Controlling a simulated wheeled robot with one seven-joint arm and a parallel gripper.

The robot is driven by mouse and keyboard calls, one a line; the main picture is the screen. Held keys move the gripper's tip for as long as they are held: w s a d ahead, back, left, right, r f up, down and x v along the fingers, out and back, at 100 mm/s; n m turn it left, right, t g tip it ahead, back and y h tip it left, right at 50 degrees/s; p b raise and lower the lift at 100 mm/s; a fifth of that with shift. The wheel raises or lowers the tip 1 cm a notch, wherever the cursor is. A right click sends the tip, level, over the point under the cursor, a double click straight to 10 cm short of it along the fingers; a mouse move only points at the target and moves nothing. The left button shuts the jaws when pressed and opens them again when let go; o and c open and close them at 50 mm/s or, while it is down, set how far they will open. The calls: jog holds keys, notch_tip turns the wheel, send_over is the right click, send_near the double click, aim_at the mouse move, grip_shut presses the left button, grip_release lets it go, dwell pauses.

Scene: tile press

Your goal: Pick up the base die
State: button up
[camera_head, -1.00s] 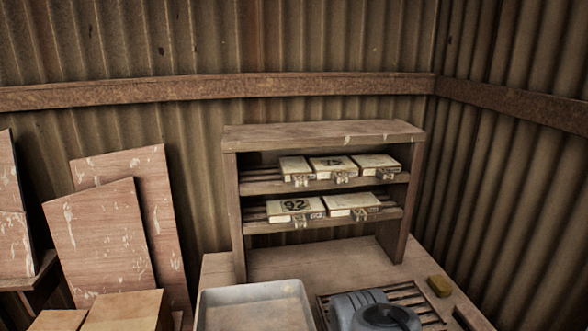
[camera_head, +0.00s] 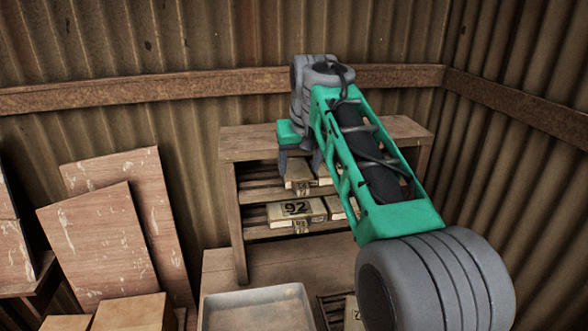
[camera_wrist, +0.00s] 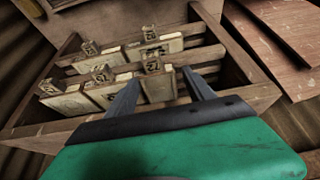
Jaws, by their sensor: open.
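Several cream block-like dies with metal tags lie on a two-level wooden rack (camera_head: 238,225). Which is the base die I cannot tell. My gripper (camera_wrist: 160,76) is open. Its fingers point at the upper shelf, one on each side of its leftmost die (camera_head: 298,172), which also shows in the wrist view (camera_wrist: 158,90). Whether they touch it I cannot tell. Its front tag (camera_wrist: 152,63) shows between the fingers. A die marked 92 (camera_head: 297,209) lies on the lower shelf. My arm hides the right part of the rack in the head view.
The rack's top board (camera_head: 250,142) overhangs the upper shelf. Two other dies (camera_wrist: 110,93) (camera_wrist: 65,100) lie beside the one between my fingers. A grey metal tray (camera_head: 255,305) stands in front. A pale block (camera_head: 353,312) lies partly hidden by my arm. Wooden panels (camera_head: 90,235) lean at left.

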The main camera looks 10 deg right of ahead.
aim_at(302, 186)
jog(key=x, duration=0.2)
jog(key=d+p+x, duration=0.1)
jog(key=x, duration=0.2)
jog(key=p+x, duration=0.1)
jog(key=x, duration=0.2)
jog(key=shift+s+d+f, duration=0.2)
jog(key=shift+s, duration=0.1)
grip_shut()
jog(key=shift+r, duration=0.1)
dwell(0.3)
